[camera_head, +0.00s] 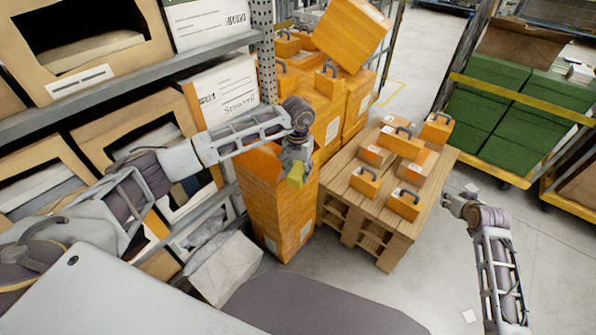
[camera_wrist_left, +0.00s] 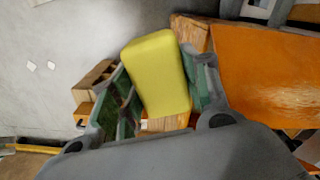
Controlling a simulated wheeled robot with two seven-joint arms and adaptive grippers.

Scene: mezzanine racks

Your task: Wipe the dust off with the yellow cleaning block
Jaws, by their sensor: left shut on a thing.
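The yellow cleaning block (camera_head: 296,174) is in my left gripper (camera_head: 298,162), above the front edge of an orange box stack (camera_head: 272,205) beside the pallet. In the left wrist view the block (camera_wrist_left: 157,72) sits between the two green-lined fingers of the left gripper (camera_wrist_left: 160,90). An orange surface (camera_wrist_left: 265,75) shows to the right of it there. My right gripper (camera_head: 457,204) is at the right over bare floor, small in view; its fingers are not clear. I cannot make out the dust for certain; pale streaks show on the orange surface.
A wooden pallet stand (camera_head: 385,218) holds several small orange boxes with handles. Shelves with cartons (camera_head: 70,40) line the left side. A cart with green crates (camera_head: 500,110) stands at the right. Grey floor is free between pallet and cart.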

